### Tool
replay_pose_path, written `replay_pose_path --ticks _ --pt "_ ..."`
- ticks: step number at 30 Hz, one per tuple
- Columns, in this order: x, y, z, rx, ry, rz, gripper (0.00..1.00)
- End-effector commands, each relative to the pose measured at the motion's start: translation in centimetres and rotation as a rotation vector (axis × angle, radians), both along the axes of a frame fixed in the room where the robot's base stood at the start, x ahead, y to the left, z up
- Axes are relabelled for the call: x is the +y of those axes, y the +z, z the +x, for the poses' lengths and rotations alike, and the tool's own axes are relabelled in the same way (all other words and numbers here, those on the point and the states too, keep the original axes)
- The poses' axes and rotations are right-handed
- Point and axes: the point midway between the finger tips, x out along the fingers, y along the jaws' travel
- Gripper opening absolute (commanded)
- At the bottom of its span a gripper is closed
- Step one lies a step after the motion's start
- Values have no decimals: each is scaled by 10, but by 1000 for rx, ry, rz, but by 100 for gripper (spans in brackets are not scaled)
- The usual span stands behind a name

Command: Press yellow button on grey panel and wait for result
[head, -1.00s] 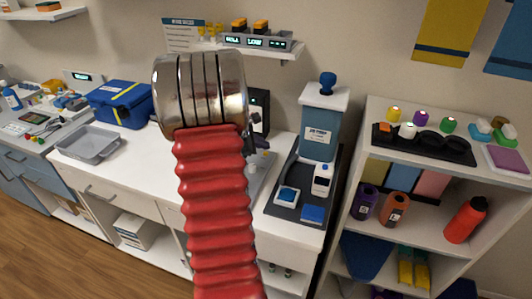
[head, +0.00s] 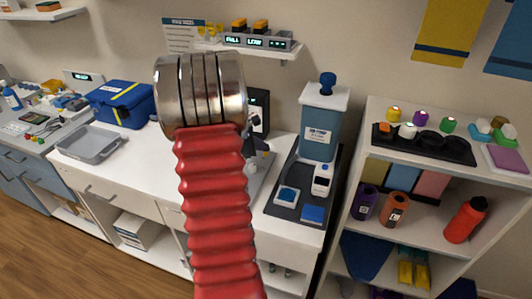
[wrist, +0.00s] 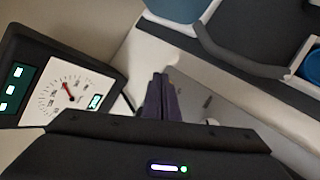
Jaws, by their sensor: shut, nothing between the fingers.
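My gripper (head: 258,158) shows partly behind my red arm in the head view. Its dark fingers (wrist: 162,97) are shut and empty in the wrist view, pointing at a pale grey surface (wrist: 135,62) with small knobs or pegs beside the fingertips. Contact cannot be told. In the head view a grey surface (head: 266,180) lies under the gripper, mostly hidden by my arm. I cannot make out a yellow button on it. A dark gauge box (wrist: 20,50) with a red needle and lit green displays stands at the left of the wrist view.
A blue dispenser (head: 319,125) stands on a dark tray (head: 284,208) to the right. A white bottle (head: 321,180) is on that tray. Above, a wall shelf holds a grey unit (head: 280,43) with lit displays. A grey bin (head: 90,145) sits on the left counter.

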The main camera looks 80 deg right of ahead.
Motion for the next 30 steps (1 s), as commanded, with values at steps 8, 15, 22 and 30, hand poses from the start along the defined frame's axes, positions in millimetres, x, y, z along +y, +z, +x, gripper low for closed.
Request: replay_pose_path --ticks 8,15,22,30 --pt "0 -3 0 0 0 0 0" --pt "0 -5 0 1 1 0 0" --pt "0 -7 0 1 1 0 0" --pt "0 -8 0 0 1 1 0"
